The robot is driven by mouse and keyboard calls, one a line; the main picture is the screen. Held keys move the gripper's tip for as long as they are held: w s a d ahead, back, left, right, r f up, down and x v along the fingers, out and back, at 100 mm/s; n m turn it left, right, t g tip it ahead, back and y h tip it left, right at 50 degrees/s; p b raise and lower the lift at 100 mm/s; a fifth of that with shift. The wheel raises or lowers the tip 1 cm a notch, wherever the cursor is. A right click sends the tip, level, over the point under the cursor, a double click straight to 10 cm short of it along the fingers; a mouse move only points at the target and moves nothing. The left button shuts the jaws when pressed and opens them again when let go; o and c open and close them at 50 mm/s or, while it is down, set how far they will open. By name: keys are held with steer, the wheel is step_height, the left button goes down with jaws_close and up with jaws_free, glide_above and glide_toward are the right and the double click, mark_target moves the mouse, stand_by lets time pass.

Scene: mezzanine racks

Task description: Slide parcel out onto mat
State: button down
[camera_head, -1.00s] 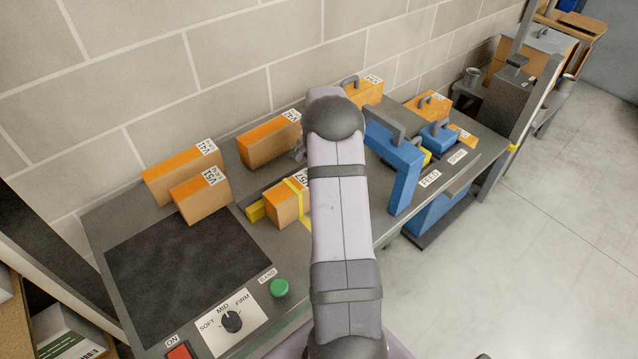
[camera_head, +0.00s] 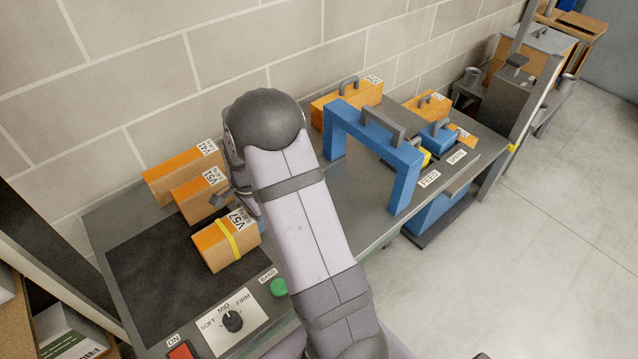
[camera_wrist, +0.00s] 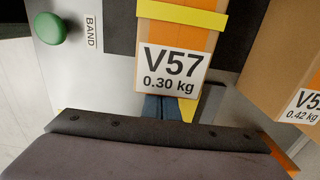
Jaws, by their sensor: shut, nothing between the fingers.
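The parcel V57 (camera_head: 238,258), a brown box with an orange top and a yellow band around it, stands at the right part of the dark mat (camera_head: 160,290). In the wrist view, its V57 label (camera_wrist: 172,68) faces me. My gripper (camera_wrist: 166,106) is shut with nothing in it. Its blue fingertips are right at the parcel's label end; I cannot tell whether they touch. In the head view my arm hides most of the gripper.
Parcels V51 (camera_head: 200,196) and V41 (camera_head: 182,172) stand close behind V57. A blue arch (camera_head: 404,180) stands to the right. The green BAND button (camera_head: 279,287), the firmness dial (camera_head: 232,321) and the red ON switch (camera_head: 178,352) line the front edge. The mat's left part is clear.

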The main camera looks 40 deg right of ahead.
mark_target(246, 230)
steer(key=a, duration=0.4)
steer(key=shift+a, duration=0.3)
steer(key=shift+d, duration=0.5)
steer(key=d, duration=0.3)
steer(key=shift+d+r+p, duration=0.15)
steer(key=shift+r+p, duration=0.1)
steer(key=shift+p, duration=0.05)
step_height(246, 230, up, 10)
steer(key=b, duration=0.2)
steer(key=shift+f, duration=0.2)
